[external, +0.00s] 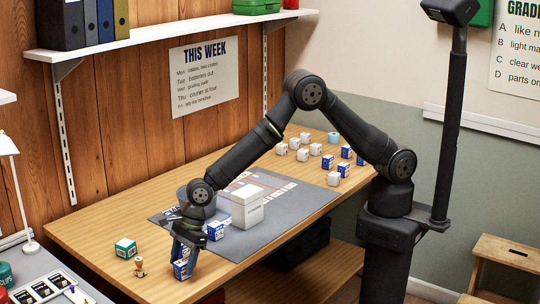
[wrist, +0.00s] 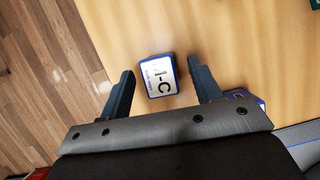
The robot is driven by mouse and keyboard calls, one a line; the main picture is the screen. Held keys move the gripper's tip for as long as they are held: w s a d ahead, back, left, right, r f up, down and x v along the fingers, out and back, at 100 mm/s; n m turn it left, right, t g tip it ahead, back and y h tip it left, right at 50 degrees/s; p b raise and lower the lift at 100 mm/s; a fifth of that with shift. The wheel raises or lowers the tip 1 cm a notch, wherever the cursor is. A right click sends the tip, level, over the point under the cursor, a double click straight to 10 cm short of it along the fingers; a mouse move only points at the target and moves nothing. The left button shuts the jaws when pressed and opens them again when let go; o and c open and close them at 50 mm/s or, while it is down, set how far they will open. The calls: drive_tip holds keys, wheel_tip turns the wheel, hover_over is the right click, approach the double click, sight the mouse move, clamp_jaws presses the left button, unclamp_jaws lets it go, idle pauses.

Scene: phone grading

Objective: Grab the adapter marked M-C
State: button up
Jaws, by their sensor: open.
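A small blue-and-white adapter (wrist: 160,76) lies on the wooden table between my open fingers in the wrist view. Its label ends in "-C"; the character before that is not clear. It also shows in the external view (external: 181,269), low between the fingers of my gripper (external: 184,258). In the wrist view, my gripper (wrist: 161,70) has one finger on each side of the adapter, with gaps visible on both sides.
Another blue-and-white box (external: 215,230) stands near the mat's edge; a blue box shows beside my right finger (wrist: 245,96). A white box (external: 247,207) stands on the grey mat (external: 270,228). A green box (external: 125,247) and small stamp-like item (external: 139,267) are left.

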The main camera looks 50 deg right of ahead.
drive_tip(key=shift+a+f, duration=0.2)
drive_tip(key=shift+f, duration=0.3)
drive_tip(key=c, duration=1.1)
drive_tip(key=shift+o, duration=0.2)
drive_tip(key=shift+r, duration=0.1)
